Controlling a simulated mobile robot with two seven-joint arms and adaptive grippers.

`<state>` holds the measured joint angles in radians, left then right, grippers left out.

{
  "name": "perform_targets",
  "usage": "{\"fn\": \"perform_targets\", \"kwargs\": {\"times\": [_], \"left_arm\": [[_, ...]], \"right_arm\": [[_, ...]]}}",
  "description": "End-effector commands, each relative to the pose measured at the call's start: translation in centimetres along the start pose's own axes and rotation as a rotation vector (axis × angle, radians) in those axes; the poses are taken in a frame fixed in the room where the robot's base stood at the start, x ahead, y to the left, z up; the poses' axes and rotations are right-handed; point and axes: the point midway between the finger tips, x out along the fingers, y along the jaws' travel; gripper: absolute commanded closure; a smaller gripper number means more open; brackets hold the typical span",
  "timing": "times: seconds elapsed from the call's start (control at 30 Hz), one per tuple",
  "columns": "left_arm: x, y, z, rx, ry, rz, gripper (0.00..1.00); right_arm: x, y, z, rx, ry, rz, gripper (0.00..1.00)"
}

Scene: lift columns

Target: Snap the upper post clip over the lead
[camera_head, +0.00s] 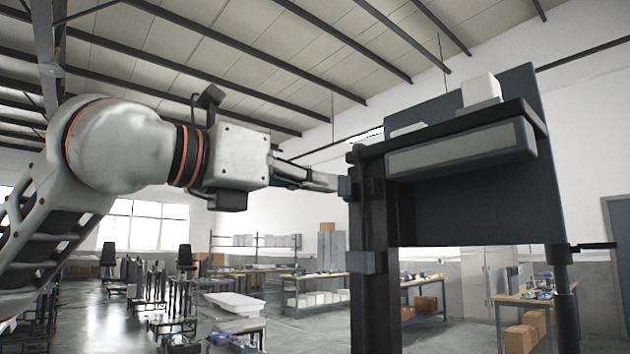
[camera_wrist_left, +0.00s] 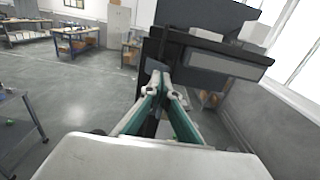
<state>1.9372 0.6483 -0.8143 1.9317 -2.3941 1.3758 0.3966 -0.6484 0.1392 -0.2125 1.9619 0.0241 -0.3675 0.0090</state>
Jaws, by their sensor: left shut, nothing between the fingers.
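The upper post clip (camera_head: 345,187) is a small blue-grey block on the left side of a dark upright post (camera_head: 369,225). A similar lower clip (camera_head: 367,262) sits further down the post. My left gripper (camera_head: 333,183) comes in from the left, roughly level, its fingertips at the upper clip. I cannot tell whether they touch it. In the left wrist view the green-sided fingers (camera_wrist_left: 162,82) converge, shut and empty, just before the blue-grey clip (camera_wrist_left: 157,66). My right gripper is not in view.
A dark top with a grey front box (camera_head: 460,148) joins the post, and a large dark panel (camera_head: 480,200) stands behind it. A white block (camera_head: 481,89) sits on top. Workbenches (camera_head: 425,290) stand well back. The space left of the post is open.

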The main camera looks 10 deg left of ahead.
Motion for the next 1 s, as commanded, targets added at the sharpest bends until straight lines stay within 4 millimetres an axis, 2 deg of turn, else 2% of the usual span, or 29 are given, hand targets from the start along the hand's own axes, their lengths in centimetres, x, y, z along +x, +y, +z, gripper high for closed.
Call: {"fn": "perform_targets", "kwargs": {"times": [0.53, 0.83, 1.0], "left_arm": [[1.6, 0.1, 0.0, 0.0, 0.0, 0.002, 1.0], [1.4, 0.3, 0.0, -0.001, -0.001, 0.005, 1.0], [0.3, 0.3, 0.0, -0.002, -0.002, 0.005, 1.0]], "right_arm": [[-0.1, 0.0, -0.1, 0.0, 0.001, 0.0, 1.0], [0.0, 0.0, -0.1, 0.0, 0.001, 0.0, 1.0], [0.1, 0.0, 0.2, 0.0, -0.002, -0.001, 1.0]]}}
